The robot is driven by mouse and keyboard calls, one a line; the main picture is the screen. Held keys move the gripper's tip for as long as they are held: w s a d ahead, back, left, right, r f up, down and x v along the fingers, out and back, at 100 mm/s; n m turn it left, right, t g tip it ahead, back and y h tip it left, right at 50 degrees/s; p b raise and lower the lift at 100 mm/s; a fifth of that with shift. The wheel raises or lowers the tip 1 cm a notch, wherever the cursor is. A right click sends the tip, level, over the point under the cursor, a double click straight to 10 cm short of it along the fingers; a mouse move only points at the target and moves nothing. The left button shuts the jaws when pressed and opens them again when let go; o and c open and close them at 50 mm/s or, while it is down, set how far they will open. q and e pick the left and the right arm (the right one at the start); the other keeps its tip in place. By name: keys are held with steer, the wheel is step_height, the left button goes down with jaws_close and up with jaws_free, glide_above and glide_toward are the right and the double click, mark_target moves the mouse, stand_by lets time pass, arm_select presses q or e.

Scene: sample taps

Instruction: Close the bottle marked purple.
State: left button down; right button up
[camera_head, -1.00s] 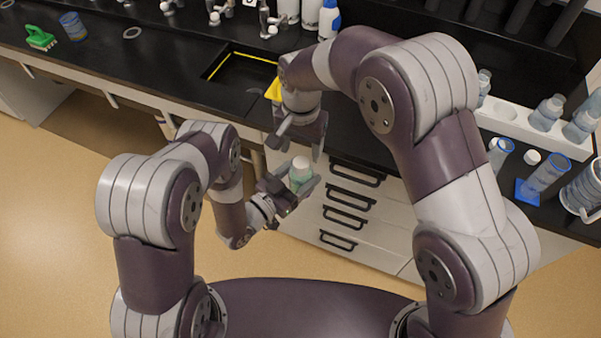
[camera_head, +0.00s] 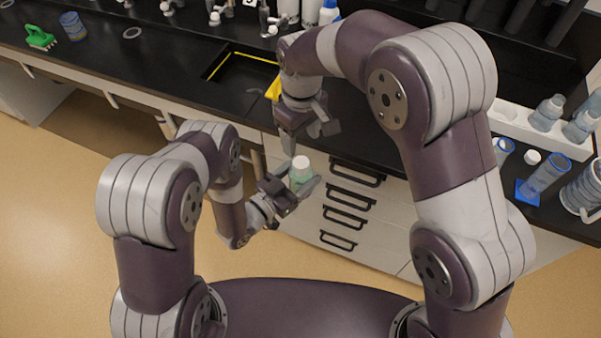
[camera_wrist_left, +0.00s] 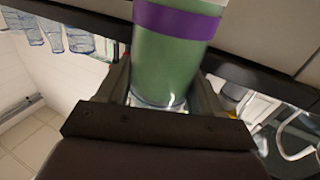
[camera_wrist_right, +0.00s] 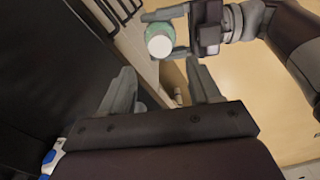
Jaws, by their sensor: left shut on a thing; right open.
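The bottle (camera_wrist_left: 170,55) holds green liquid and has a purple band in the left wrist view. My left gripper (camera_head: 293,188) is shut on it and holds it roughly upright in front of the drawers. A white cap (camera_head: 301,162) sits on top of the bottle; I cannot tell how tight it is. My right gripper (camera_head: 308,136) is open and empty, a little above the cap. In the right wrist view the cap (camera_wrist_right: 160,46) shows beyond the open fingers (camera_wrist_right: 160,75), apart from them. The left fingers hide part of the bottle.
The black counter (camera_head: 180,62) has a sink (camera_head: 245,75) and a yellow thing (camera_head: 273,90) behind the right gripper. At right are a white rack (camera_head: 515,122) with bottles, another white cap (camera_head: 532,157) and a tilted blue-rimmed cylinder (camera_head: 545,175). A green brush (camera_head: 40,38) lies far left.

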mark_target(301, 162)
steer(key=shift+f, duration=4)
steer(key=c, duration=1.1)
steer(key=o, duration=1.2)
steer(key=shift+r, duration=0.1)
